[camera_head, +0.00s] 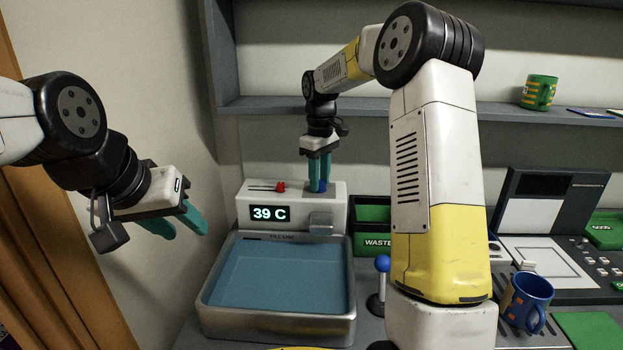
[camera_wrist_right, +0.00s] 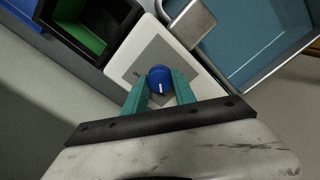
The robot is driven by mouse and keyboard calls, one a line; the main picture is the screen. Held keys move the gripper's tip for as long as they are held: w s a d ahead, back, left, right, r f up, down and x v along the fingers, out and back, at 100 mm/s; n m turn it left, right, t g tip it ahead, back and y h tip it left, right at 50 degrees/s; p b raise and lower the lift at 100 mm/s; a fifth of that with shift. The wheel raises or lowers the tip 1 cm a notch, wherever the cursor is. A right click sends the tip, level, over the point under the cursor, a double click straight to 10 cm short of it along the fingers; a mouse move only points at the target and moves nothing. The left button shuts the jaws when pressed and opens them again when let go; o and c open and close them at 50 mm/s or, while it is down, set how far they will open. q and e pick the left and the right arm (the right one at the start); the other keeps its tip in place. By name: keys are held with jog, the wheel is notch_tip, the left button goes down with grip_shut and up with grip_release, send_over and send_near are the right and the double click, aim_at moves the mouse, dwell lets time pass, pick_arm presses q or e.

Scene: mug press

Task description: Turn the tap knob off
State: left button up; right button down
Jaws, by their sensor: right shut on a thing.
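The blue tap knob (camera_head: 319,187) sits on top of the white tap unit (camera_head: 333,208), right of a red slider (camera_head: 280,187). My right gripper (camera_head: 319,178) reaches down from above with its teal fingers around the knob. In the right wrist view the knob (camera_wrist_right: 159,79) lies between the two fingertips (camera_wrist_right: 159,92), its white mark pointing toward the gripper. The right gripper is shut on it. My left gripper (camera_head: 182,224) is held in the air left of the basin, its teal fingers apart and empty.
A water-filled basin (camera_head: 347,325) stands below the unit, whose display (camera_head: 270,213) reads 39 C. A metal spout (camera_head: 321,222) overhangs it. A blue mug (camera_head: 527,300) and a blue-topped lever (camera_head: 382,264) are nearer. A shelf runs above.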

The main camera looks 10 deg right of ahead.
dwell(0.3)
jog(key=c, duration=1)
grip_release()
notch_tip(320, 180, up, 8)
jog(key=shift+f, duration=0.1)
